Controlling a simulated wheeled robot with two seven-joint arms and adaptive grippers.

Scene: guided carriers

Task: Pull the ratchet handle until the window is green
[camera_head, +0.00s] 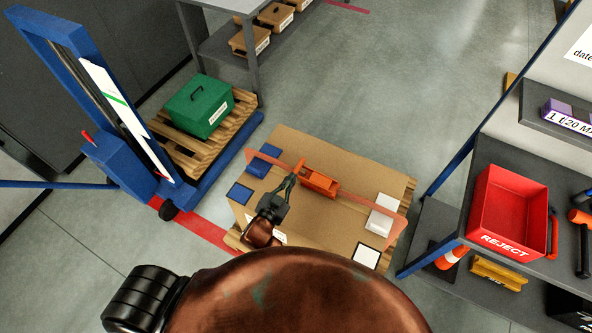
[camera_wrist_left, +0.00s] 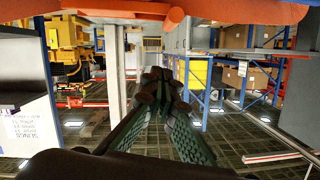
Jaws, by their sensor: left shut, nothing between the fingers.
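An orange ratchet (camera_head: 319,184) sits on top of a large cardboard box (camera_head: 345,215), in line with an orange strap (camera_head: 365,202) that runs across the box. A small orange-red piece, which looks like the ratchet's handle (camera_head: 300,166), shows at the ratchet's left end. My left gripper (camera_head: 292,178) is shut and empty, with its fingertips close to this piece; I cannot tell whether they touch. In the left wrist view the green-padded fingers (camera_wrist_left: 160,85) are together, and an orange bar (camera_wrist_left: 150,14) crosses the top. No green window can be made out. My right gripper is not in view.
A blue lift truck (camera_head: 125,165) with a green case (camera_head: 198,106) on a pallet stands left. A shelf with a red reject bin (camera_head: 507,211) stands right. The floor beyond the box is clear.

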